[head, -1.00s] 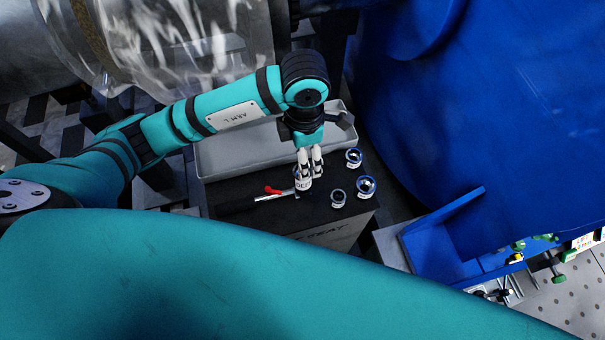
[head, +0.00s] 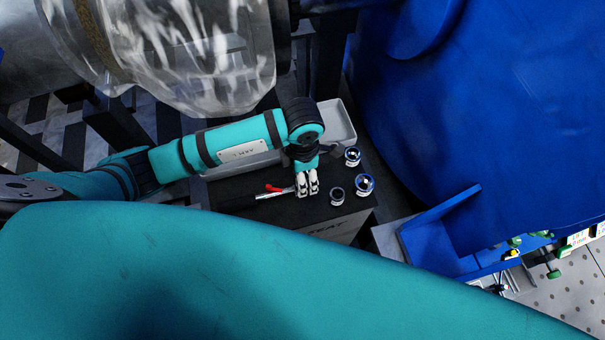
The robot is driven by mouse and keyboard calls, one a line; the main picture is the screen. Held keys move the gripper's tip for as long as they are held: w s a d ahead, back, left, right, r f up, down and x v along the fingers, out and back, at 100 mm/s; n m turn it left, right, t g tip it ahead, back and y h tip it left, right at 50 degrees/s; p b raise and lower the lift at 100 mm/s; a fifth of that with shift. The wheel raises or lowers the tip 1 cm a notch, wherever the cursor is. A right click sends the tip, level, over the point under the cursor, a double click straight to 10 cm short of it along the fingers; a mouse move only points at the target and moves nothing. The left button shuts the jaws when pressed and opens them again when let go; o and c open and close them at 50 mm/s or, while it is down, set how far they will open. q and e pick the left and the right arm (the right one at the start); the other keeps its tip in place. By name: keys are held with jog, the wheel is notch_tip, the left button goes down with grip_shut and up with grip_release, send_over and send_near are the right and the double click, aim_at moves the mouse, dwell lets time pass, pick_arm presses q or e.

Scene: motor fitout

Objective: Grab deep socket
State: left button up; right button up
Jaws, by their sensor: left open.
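My left gripper (head: 307,190) points down at the dark top of the cart (head: 238,203), at the right end of the ratchet-like tool (head: 274,190) with a red part. Its fingers are open. The socket with "DEE" lettering that showed at the fingertips earlier is now hidden by the fingers. I cannot tell whether they touch it. To the right of the gripper stand a small dark socket (head: 337,195), a larger blue-ringed socket (head: 364,184) and another blue-ringed socket (head: 352,156). My right gripper is out of view.
A grey tray (head: 341,123) lies behind the gripper on the cart. A large blue housing (head: 480,100) fills the right side, with a blue bracket (head: 440,240) below it. A clear-wrapped cylinder (head: 190,50) hangs at the upper left. My teal arm blocks the foreground.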

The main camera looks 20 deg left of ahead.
pick_arm(q)
jog(key=shift+r, duration=0.1)
grip_shut()
dwell(0.3)
